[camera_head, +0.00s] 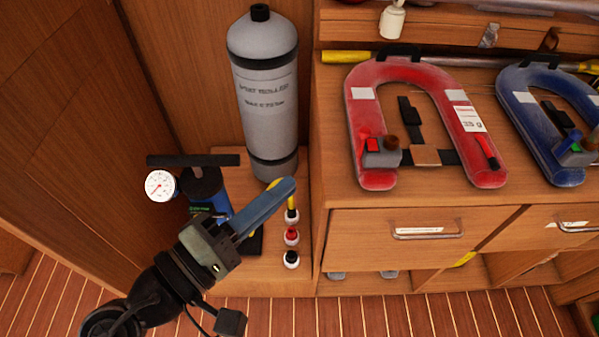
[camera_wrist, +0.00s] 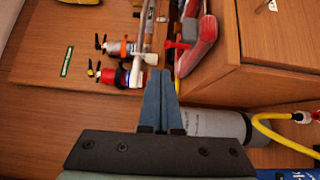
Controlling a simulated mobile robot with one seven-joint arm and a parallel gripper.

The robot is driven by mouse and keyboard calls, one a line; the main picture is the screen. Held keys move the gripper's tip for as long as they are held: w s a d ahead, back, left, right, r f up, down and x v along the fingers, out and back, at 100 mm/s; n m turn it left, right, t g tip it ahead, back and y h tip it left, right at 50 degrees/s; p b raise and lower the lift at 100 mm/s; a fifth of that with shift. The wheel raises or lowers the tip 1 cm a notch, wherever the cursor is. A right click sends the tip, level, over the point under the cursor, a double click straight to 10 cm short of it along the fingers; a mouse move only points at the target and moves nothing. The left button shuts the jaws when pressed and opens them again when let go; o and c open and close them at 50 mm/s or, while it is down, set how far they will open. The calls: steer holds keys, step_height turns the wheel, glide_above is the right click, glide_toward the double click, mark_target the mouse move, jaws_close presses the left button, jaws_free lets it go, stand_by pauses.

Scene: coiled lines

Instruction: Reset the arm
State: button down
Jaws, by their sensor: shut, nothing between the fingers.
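My gripper (camera_head: 289,186) is shut and empty, its blue fingers together. In the head view it is raised in front of the low shelf beside the cabinet, pointing up and to the right. It also shows in the wrist view (camera_wrist: 160,75), with the closed fingers pointing up the picture toward small extinguishers and a red life vest. My arm comes in from the bottom left of the head view and hides part of the shelf.
A grey gas cylinder (camera_head: 265,100) and a blue pump with a gauge (camera_head: 160,185) stand close by. Small bottles (camera_head: 291,237) stand below the fingers. A red life vest (camera_head: 362,120) and a blue one (camera_head: 530,110) lie on the cabinet top (camera_head: 330,150). The striped floor in front looks clear.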

steer(key=shift+s+a, duration=0.15)
steer(key=shift+s, duration=0.05)
stand_by(0.5)
steer(key=w+d+r+m+t+y, duration=0.1)
steer(key=w+r+m+t+y, duration=0.3)
steer(key=r, duration=0.6)
steer(key=w+d+r+m+t+y, duration=0.1)
steer(key=w+r+m+t+y, duration=0.2)
steer(key=w+r, duration=0.5)
steer(key=s+d+r+m+t+y, duration=0.1)
steer(key=s+r+t+y, duration=0.4)
steer(key=r, duration=0.6)
steer(key=s+r+m+t, duration=0.1)
steer(key=s+r+t, duration=0.2)
steer(key=s+r, duration=0.55)
step_height(320, 180, up, 17)
steer(key=w+p, duration=0.1)
steer(key=p, duration=1.4)
steer(key=shift+w+r+y+p, duration=0.15)
steer(key=shift+w+y+p, duration=0.2)
steer(key=shift+y, duration=0.05)
